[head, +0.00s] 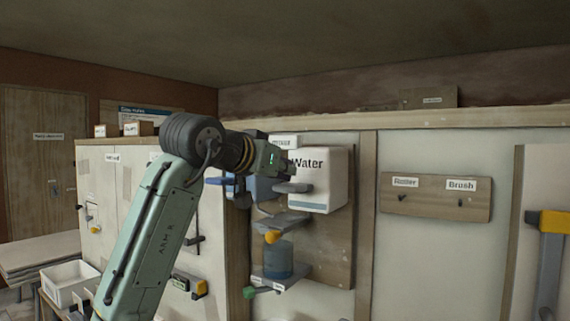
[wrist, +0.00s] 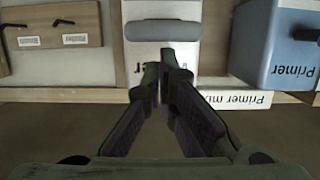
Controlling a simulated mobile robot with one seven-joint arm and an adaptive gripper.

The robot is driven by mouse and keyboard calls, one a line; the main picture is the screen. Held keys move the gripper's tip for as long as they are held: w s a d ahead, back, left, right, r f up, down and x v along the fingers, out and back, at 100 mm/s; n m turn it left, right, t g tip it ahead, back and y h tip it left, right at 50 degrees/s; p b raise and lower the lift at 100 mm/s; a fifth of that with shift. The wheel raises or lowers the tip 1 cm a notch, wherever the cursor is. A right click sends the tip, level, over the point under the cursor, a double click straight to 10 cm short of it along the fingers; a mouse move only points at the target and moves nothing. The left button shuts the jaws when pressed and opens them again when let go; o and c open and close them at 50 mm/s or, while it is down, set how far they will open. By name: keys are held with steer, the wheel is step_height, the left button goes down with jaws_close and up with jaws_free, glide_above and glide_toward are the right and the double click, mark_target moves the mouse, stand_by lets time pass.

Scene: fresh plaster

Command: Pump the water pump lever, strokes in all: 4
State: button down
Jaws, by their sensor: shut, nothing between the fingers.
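A grey rounded bar (head: 293,187), which looks like the pump lever's handle, sticks out in front of the white box marked Water (head: 322,182). In the wrist view the bar (wrist: 162,30) lies crosswise before the white box (wrist: 150,65), just past my fingertips. My gripper (wrist: 168,62) is shut and empty, its fingers together. In the head view my gripper (head: 289,170) is close to the bar, at its upper left; I cannot tell whether they touch. The lever's pivot is not clear. A blue clear jug (head: 278,262) stands on a small shelf below.
A blue Primer box (wrist: 283,45) is beside the Water box, partly behind my gripper in the head view. A yellow knob (head: 272,237) sits under a grey ledge. A Roller and Brush board (head: 434,199) hangs to the right. A white bin (head: 70,283) stands lower left.

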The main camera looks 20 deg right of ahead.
steer(key=shift+f+b, duration=0.35)
steer(key=shift+b, duration=0.3)
steer(key=shift+f+t+h+b, duration=0.1)
steer(key=shift+t+h+b, duration=0.2)
steer(key=shift+h+b, duration=0.1)
steer(key=shift+a, duration=0.1)
steer(key=shift+s+b, duration=0.1)
steer(key=shift+b, duration=0.3)
